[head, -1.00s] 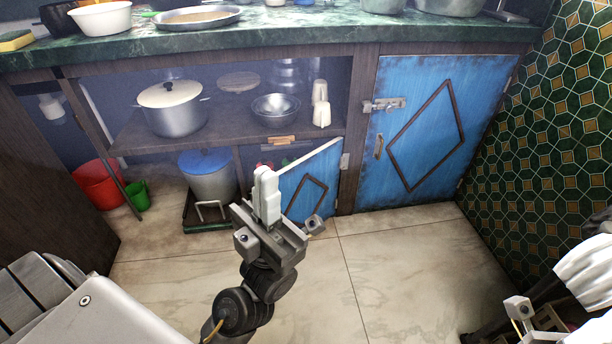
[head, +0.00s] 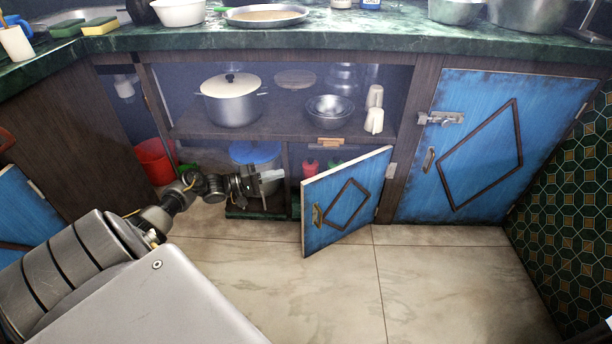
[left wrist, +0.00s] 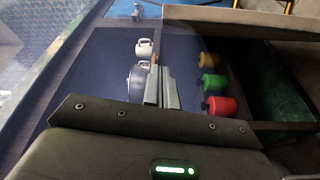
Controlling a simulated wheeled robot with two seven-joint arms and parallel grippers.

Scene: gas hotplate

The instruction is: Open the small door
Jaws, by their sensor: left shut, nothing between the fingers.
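The small blue door (head: 335,222) stands ajar under the counter, hinged on its right side and angled out over the floor. Its brass handle (head: 317,215) and dark diamond trim face outward. My left gripper (head: 272,175) is shut and empty, just left of the door's free edge, at the opening of the lower compartment. It appears apart from the door. In the left wrist view the shut fingers (left wrist: 162,88) point into the cupboard, with red (left wrist: 222,106), green (left wrist: 213,84) and yellow (left wrist: 210,60) containers to their right. My right gripper is not in view.
A lidded pot (head: 232,108), steel bowls (head: 329,110) and white cups (head: 374,121) stand on the shelf above. A blue-lidded pot (head: 255,153) and red bucket (head: 153,160) are below left. The large blue door (head: 485,150) is closed. The floor (head: 440,290) is clear.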

